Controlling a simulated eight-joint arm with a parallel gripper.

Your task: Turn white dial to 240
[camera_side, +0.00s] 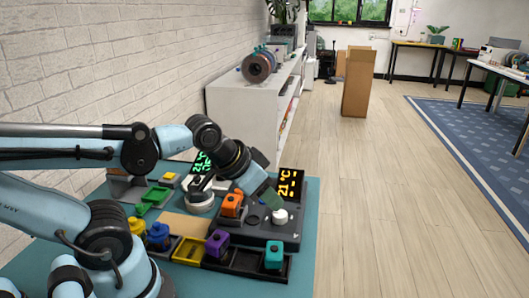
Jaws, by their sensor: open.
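A small white dial (279,216) stands on a dark grey control panel (257,232) at the right of the teal work table. A black display (291,183) with yellow figures reading about 21 °C stands behind it. A larger round white part (200,201) sits further left, below a second display (203,164) with green figures. My gripper (272,200) points down and right, just above and left of the small white dial. It is open and holds nothing that I can see. Any gap or touch between its fingertips and the dial is too small to tell. No dial markings are readable.
An orange block (232,203) stands close left of my gripper. Purple (217,242), teal (274,253), blue (158,235) and yellow (137,226) blocks stand along the front. A brick wall borders the left; a white cabinet (243,112) stands behind. Open floor lies right.

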